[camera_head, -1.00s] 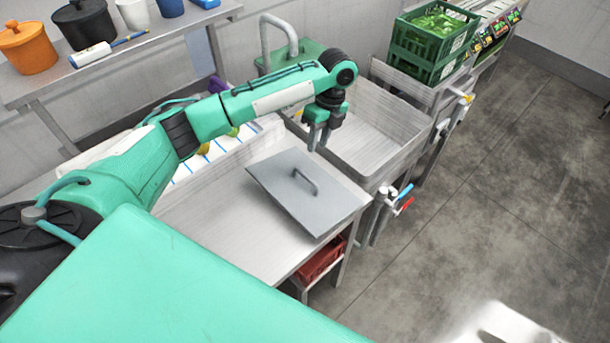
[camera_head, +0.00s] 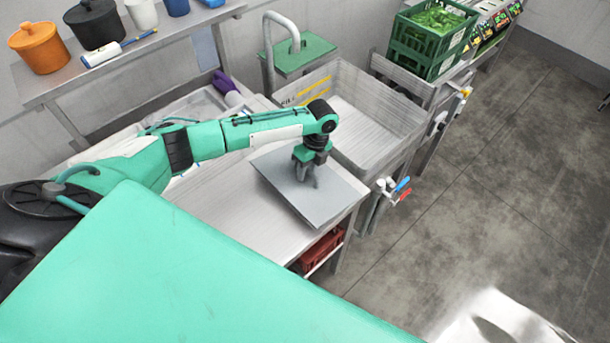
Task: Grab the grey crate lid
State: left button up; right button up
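The grey crate lid (camera_head: 328,201) is a flat panel lying on the steel worktop, with its right corner near the worktop's right edge. My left gripper (camera_head: 308,183) points down over the middle of the lid, where the lid's handle is. The gripper covers the handle, so I cannot tell whether the fingers are around it or closed on it. The lid looks flat on the worktop. My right gripper is not in view.
A steel sink basin (camera_head: 385,135) stands just behind the lid, with a tap (camera_head: 270,45) behind it. Green crates (camera_head: 430,40) stand further back. A red crate (camera_head: 321,249) sits under the worktop (camera_head: 230,215). Pots line the shelf at upper left.

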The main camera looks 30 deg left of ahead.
pick_arm(q)
jog(key=shift+d+f, duration=0.1)
jog(key=shift+c, duration=0.2)
grip_shut()
